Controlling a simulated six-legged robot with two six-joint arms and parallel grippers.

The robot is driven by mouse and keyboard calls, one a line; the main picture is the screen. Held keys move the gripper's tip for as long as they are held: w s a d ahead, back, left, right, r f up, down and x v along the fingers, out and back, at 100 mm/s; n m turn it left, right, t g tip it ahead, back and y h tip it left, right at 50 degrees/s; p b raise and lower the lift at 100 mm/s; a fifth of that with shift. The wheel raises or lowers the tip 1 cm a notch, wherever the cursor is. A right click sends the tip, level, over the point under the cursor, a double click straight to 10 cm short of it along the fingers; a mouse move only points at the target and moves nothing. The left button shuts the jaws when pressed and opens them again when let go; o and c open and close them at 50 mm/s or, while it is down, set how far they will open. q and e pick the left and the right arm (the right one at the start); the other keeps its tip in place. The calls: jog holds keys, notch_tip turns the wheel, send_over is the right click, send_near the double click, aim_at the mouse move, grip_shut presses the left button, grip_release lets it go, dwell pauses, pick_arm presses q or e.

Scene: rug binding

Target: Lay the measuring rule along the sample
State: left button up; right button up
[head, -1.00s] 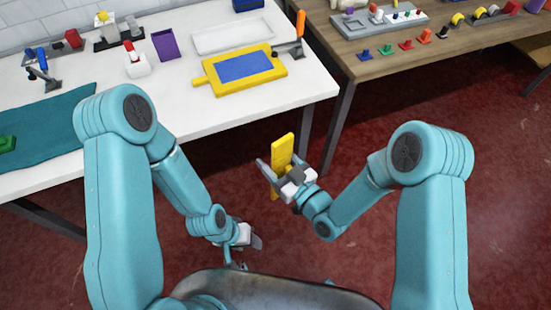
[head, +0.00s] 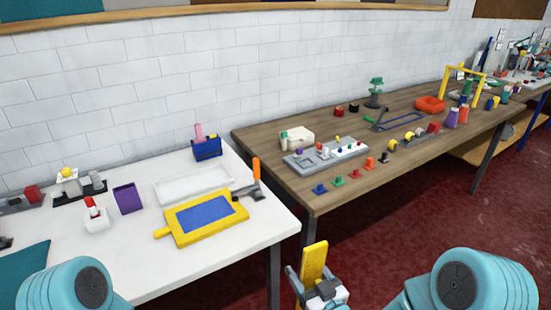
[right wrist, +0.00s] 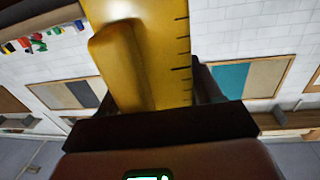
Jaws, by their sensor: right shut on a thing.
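The measuring rule (head: 314,262) is yellow and upright in my right gripper (head: 318,287), in front of the gap between the two tables. In the right wrist view the rule (right wrist: 172,50) fills the middle, with black marks along its right edge and a raised yellow grip on its face. My right gripper is shut on it. A teal cloth (head: 24,272), perhaps the sample, lies flat on the white table at the left of the head view, partly cut off and well away from the rule. My left gripper is out of view.
The white table (head: 262,228) bears a yellow frame with a blue panel (head: 207,214), an orange-handled tool (head: 256,178), a white tray (head: 190,184) and a purple holder (head: 128,198). A wooden table (head: 350,198) stands at right with several small coloured pieces. Red floor lies clear at right.

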jog(key=s+d+r+m+h, duration=0.1)
jog(key=d+r+m+h, duration=0.1)
jog(key=d, duration=0.4)
jog(key=s+d+r+m+t+h, duration=0.1)
jog(key=s+d+r+m+h, duration=0.1)
jog(key=d+h, duration=0.3)
jog(key=shift+s+d+m+t+h, duration=0.15)
jog(key=shift+d+m+t+h, duration=0.15)
jog(key=shift+d+m, duration=0.3)
jog(key=shift+r, duration=0.1)
dwell(0.4)
